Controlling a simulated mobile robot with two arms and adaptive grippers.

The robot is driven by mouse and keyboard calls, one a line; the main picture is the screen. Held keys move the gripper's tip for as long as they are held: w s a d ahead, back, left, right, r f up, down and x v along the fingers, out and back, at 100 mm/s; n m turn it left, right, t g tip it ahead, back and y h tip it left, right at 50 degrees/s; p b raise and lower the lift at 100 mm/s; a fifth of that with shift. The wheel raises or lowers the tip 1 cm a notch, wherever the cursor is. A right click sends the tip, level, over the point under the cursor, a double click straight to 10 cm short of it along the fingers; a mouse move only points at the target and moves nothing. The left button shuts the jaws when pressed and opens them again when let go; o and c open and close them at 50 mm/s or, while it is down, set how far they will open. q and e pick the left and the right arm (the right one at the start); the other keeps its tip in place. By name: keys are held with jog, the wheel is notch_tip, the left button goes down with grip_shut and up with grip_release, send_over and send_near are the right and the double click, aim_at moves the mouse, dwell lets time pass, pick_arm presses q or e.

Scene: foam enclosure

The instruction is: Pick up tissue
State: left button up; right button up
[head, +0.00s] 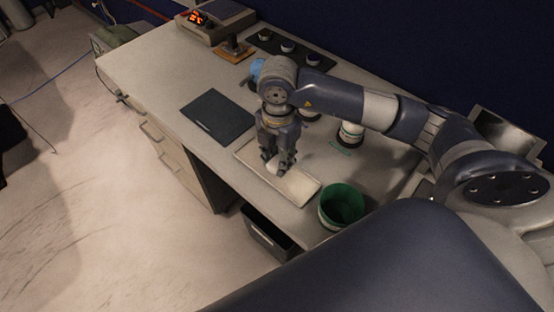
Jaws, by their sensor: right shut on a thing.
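A pale tray (250,155) lies on the desk, with a flat whitish piece (299,186) at its right end. My right gripper (277,168) points down over the middle of the tray. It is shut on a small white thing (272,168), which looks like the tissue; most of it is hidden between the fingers. I cannot tell whether it still touches the tray. My left gripper is not in view.
A green bin (341,206) stands right of the tray at the desk's edge. A dark flat mat (217,115) lies to the left. A white jar (350,134) stands behind the tray. A dark open box (266,235) sits below the front edge.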

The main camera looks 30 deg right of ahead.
jog(key=s+a+b, duration=0.1)
jog(key=s, duration=0.3)
jog(key=s+a+r+b, duration=0.1)
jog(key=s+a, duration=0.1)
jog(key=s, duration=0.2)
jog(key=s+a+b, duration=0.1)
jog(key=s, duration=0.3)
jog(key=shift+s+a+r, duration=0.1)
jog(key=shift+a+r, duration=0.05)
jog(key=shift+a, duration=0.05)
jog(key=shift+s+a+r, duration=0.1)
jog(key=shift+s+a, duration=0.1)
jog(key=shift+s, duration=0.45)
jog(key=shift+c, duration=1.3)
jog(key=shift+w, duration=0.1)
